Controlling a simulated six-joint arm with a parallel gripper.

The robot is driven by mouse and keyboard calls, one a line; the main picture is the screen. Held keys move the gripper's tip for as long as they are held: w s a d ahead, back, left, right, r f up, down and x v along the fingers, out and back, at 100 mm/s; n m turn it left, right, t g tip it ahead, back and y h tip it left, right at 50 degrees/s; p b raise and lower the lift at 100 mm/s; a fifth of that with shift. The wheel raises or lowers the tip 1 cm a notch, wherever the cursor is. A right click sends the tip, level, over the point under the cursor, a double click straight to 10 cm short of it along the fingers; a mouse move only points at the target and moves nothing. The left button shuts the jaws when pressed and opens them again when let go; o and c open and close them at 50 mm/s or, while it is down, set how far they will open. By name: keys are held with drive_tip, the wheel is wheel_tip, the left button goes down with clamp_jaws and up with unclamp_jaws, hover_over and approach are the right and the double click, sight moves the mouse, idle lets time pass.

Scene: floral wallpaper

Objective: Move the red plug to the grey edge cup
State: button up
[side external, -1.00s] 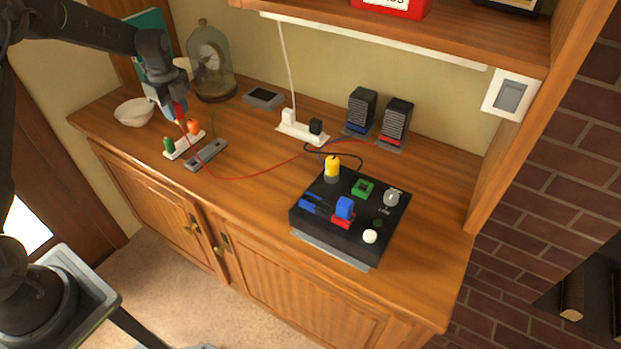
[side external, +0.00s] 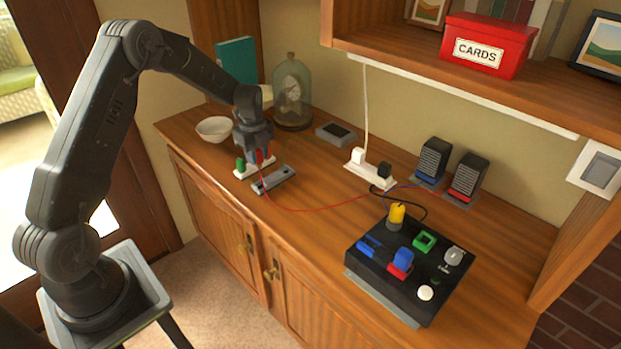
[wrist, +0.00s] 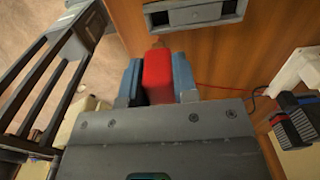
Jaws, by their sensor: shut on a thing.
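My gripper (side external: 257,152) is shut on the red plug (wrist: 158,76), which sits between its two blue-grey fingers in the wrist view. In the side view only a small part of the red plug (side external: 261,156) shows below the gripper. A red cable runs from there across the counter. A grey bar (side external: 273,180) lies in front of the white strip, close to the held plug. In the wrist view the grey bar (wrist: 195,13) shows two dark sockets, ahead of the plug and apart from it. I cannot tell for certain which one is the grey edge cup.
The white strip (side external: 246,172) holds a green plug (side external: 241,164); its other end is partly behind my gripper. A white bowl (side external: 215,128) and a glass dome (side external: 292,90) stand behind. A black control box (side external: 385,279) and a white power strip (side external: 372,177) are to the right.

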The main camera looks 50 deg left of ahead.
drive_tip(key=shift+f, duration=2.85)
drive_tip(key=shift+f, duration=1.35)
drive_tip(key=o, duration=1)
drive_tip(key=shift+o, duration=0.2)
wheel_tip(320, 180, up, 14)
drive_tip(key=shift+f, duration=0.1)
